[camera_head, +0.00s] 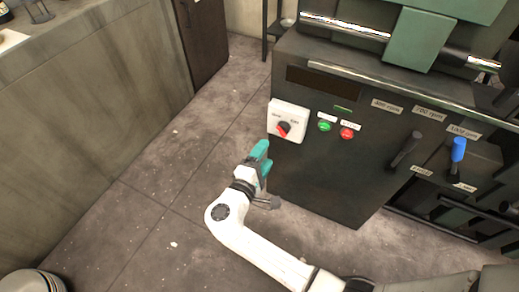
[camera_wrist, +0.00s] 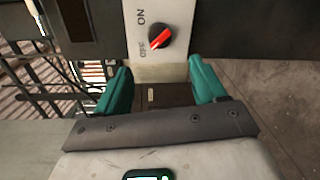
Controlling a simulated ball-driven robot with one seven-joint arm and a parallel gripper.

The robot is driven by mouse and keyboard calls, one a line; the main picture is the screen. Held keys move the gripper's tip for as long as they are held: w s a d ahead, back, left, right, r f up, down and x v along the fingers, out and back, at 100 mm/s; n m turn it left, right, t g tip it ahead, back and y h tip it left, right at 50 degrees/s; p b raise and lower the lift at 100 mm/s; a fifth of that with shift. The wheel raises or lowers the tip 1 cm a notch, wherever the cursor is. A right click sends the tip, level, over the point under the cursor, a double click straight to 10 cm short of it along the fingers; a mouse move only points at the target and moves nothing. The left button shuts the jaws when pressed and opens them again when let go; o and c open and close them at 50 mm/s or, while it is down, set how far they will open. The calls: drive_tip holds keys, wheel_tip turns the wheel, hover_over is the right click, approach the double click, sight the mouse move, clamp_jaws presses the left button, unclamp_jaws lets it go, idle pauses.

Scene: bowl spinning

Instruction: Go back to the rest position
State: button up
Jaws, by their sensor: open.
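My gripper (camera_head: 262,160) is at the end of my white arm, beside the front left edge of the dark machine (camera_head: 325,185) in the head view. In the wrist view my gripper (camera_wrist: 158,88) shows two teal fingers spread apart with nothing between them. A white switch box with a red and black rotary knob (camera_head: 284,128) is on the machine front, just up and right of the fingers. The knob also shows in the wrist view (camera_wrist: 158,36), ahead of the fingers and apart from them.
The machine front carries a green button (camera_head: 324,126), a red button (camera_head: 347,133), a black lever (camera_head: 405,150) and a blue-handled lever (camera_head: 457,151). A long grey counter (camera_head: 85,110) stands at left. The floor (camera_head: 165,190) between counter and machine is clear.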

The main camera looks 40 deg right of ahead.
drive_tip(key=s+d+f+m+g+y, duration=0.1)
drive_tip(key=s+f+m+g+y, duration=0.3)
drive_tip(key=s, duration=0.5)
drive_tip(key=s+d+f+m+g+y, duration=0.1)
drive_tip(key=s+d+f+m+y, duration=0.2)
drive_tip(key=s+y, duration=0.45)
drive_tip(key=s+a+r+y, duration=0.2)
drive_tip(key=s+a+y, duration=0.3)
drive_tip(key=s+a, duration=0.3)
wheel_tip(320, 180, up, 19)
drive_tip(key=w+p, duration=0.1)
drive_tip(key=p, duration=1.9)
drive_tip(key=shift+a, duration=0.25)
